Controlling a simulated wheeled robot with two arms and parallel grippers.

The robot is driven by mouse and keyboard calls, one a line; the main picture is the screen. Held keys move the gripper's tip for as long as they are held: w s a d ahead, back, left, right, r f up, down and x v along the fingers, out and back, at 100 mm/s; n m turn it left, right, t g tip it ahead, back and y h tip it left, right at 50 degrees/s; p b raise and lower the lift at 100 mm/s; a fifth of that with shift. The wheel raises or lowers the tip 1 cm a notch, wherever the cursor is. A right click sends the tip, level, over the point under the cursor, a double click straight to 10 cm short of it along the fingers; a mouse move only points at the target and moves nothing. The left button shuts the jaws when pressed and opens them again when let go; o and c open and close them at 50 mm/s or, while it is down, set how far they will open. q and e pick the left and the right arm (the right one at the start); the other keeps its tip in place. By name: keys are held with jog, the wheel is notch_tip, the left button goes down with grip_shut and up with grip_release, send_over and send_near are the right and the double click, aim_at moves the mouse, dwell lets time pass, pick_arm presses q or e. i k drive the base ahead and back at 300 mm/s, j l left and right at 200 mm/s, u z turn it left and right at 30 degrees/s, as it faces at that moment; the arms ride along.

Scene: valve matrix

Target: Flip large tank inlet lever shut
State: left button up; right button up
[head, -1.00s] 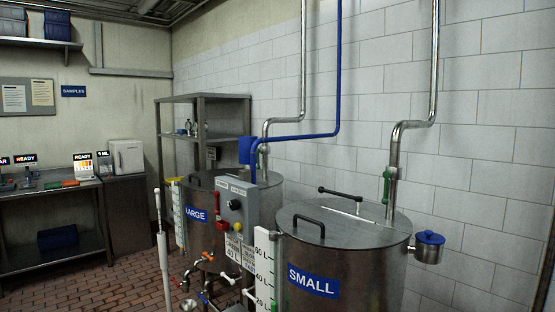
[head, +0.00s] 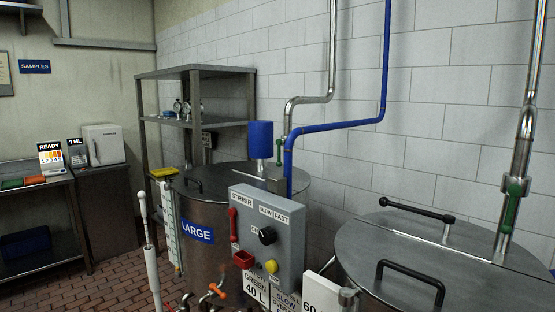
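The large tank (head: 210,258) stands left of centre with a blue LARGE label. A steel inlet pipe (head: 290,112) comes down to its lid. A small green lever (head: 279,151) sits on this pipe, just right of the blue cylinder (head: 260,140) on the lid. The lever looks roughly upright along the pipe, but it is small and its exact angle is hard to tell. Neither of my grippers shows in the head view.
A grey control box (head: 268,238) stands in front of the large tank. The small tank (head: 440,255), with its own green lever (head: 513,205), fills the right. A blue pipe (head: 345,124) runs beside the inlet pipe. A white pole (head: 152,270) stands at left. Brick floor shows at lower left.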

aim_at(279, 155)
jog(key=j, duration=1.4)
jog(key=i+j, duration=0.25)
jog(key=j, duration=0.15)
jog(key=i+j, duration=0.25)
jog(key=i+j+z, duration=0.1)
jog(key=j, duration=0.4)
jog(key=i+j, duration=0.55)
jog(key=j, duration=0.25)
jog(key=i+j, duration=0.25)
jog(key=j, duration=0.15)
jog(key=z, duration=0.05)
